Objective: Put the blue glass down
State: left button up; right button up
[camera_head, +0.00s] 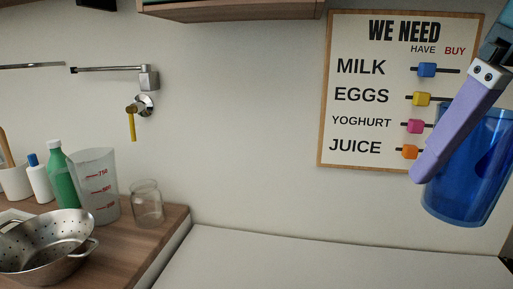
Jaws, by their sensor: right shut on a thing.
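The blue glass (468,187) is a see-through blue tumbler at the right of the head view. It is held up in the air, roughly upright with a slight tilt, in front of the wall. My right gripper (432,165) comes in from the upper right and is shut on the glass. One lilac finger lies across its near left side, and the other finger is hard to make out through the blue. My left gripper is not in view.
A pale flat surface (300,262) below is clear. A wooden counter (168,222) at left bears a steel colander (45,240), a measuring jug (97,185), a clear glass jar (147,204) and bottles. A shopping board (372,30) hangs behind the blue glass.

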pick_arm(q)
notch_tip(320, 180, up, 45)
jog(key=p, duration=4.2)
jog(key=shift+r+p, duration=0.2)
jog(key=shift+p, duration=0.15)
pick_arm(e)
jog(key=s+a+r, duration=0.1)
jog(key=r, duration=2.2)
jog(key=s+a+r, duration=0.1)
jog(key=s+r, duration=0.1)
jog(key=r, duration=2.1)
jog(key=shift+a+r+m+h, duration=0.15)
jog(key=shift+r+m+h, duration=0.15)
jog(key=shift+m, duration=0.1)
jog(key=shift+f, duration=0.1)
